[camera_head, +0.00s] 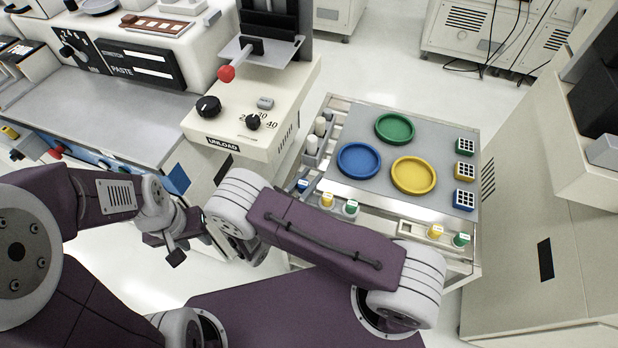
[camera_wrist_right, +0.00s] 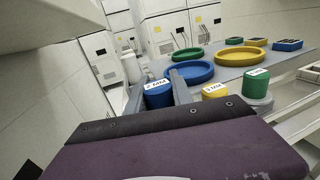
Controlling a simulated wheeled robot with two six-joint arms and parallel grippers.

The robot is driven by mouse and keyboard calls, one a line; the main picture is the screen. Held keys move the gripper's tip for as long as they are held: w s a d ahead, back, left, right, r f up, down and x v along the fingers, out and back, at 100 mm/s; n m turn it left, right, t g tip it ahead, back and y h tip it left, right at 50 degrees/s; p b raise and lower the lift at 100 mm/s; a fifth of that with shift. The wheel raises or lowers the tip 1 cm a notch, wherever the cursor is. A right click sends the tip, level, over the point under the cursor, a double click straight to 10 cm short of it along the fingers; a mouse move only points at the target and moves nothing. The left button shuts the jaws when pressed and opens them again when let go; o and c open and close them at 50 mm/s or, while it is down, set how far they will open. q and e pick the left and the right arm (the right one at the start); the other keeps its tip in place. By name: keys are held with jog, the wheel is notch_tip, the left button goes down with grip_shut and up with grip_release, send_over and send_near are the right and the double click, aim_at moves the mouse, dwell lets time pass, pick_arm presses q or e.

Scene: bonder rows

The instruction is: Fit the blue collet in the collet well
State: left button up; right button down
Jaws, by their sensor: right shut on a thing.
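The blue collet (camera_head: 303,185) is at the left end of a row on the near edge of the cart. It has a white label on top. In the right wrist view, the blue collet (camera_wrist_right: 158,96) stands between the grey fingers of my right gripper (camera_wrist_right: 157,90), which is shut on it. A yellow collet (camera_head: 327,199) and a green collet (camera_head: 351,207) are just right of it. In the head view my right forearm hides most of that gripper. My left gripper (camera_head: 172,250) hangs left of the right arm, away from the collets; its jaw opening is unclear. I cannot pick out the collet well.
The cart's grey top (camera_head: 350,195) carries blue, green and yellow round trays and several small square blocks. A machine with an UNLOAD panel (camera_head: 225,143) stands left of the cart.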

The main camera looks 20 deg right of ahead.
jog(key=shift+f, duration=0.15)
dwell(0.5)
jog(key=shift+f+b, duration=0.75)
jog(key=shift+f, duration=0.15)
jog(key=shift+f, duration=0.1)
jog(key=shift+f+b, duration=0.3)
jog(key=shift+f, duration=0.05)
dwell(0.4)
jog(key=c, duration=1)
grip_release()
jog(key=shift+c, duration=0.2)
